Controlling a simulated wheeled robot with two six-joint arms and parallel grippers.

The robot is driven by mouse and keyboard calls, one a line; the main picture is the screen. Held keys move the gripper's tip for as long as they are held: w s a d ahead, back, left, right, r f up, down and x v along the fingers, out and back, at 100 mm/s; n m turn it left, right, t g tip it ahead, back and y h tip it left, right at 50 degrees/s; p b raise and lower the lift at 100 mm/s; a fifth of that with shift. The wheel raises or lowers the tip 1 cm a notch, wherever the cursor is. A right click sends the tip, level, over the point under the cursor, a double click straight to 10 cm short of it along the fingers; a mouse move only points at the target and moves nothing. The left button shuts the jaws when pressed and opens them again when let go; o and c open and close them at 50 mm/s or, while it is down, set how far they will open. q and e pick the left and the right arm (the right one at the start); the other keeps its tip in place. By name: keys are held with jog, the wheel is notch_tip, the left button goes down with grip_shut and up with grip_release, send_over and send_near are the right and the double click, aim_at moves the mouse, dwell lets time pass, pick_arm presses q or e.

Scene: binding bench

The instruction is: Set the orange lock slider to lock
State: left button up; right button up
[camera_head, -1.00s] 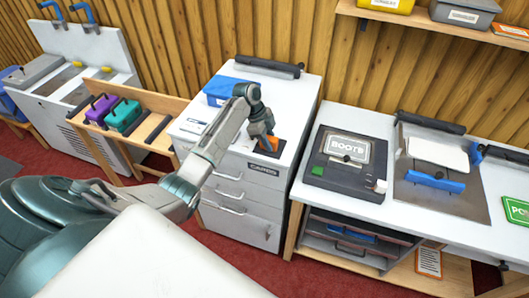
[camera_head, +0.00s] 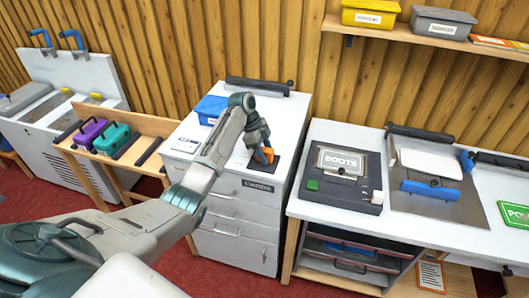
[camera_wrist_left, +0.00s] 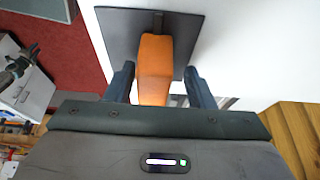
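The orange lock slider (camera_head: 266,155) is a small upright orange block on a black plate (camera_head: 256,167) on the white drawer cabinet's top. In the left wrist view the orange slider (camera_wrist_left: 155,68) stands over the dark square plate (camera_wrist_left: 120,30), which has a slot. My left gripper (camera_head: 261,147) is down at the slider. In the wrist view the left gripper's two fingers (camera_wrist_left: 160,85) are apart, one on each side of the slider, with a narrow gap visible on each side. My right gripper is not seen.
A blue box (camera_head: 210,108) stands at the cabinet's back left, with a dark roller (camera_head: 258,86) behind. The cabinet (camera_head: 235,215) has several drawers. To the right, a bench holds a black BOOTS machine (camera_head: 340,180). Purple and teal boxes (camera_head: 112,138) sit on the left rack.

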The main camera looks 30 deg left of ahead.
pick_arm(q)
jog(key=shift+a+r, duration=0.15)
jog(key=shift+r, duration=0.1)
jog(key=w+b+v, duration=0.1)
jog(key=b+v, duration=0.2)
jog(key=v, duration=0.7)
jog(key=shift+s, duration=0.5)
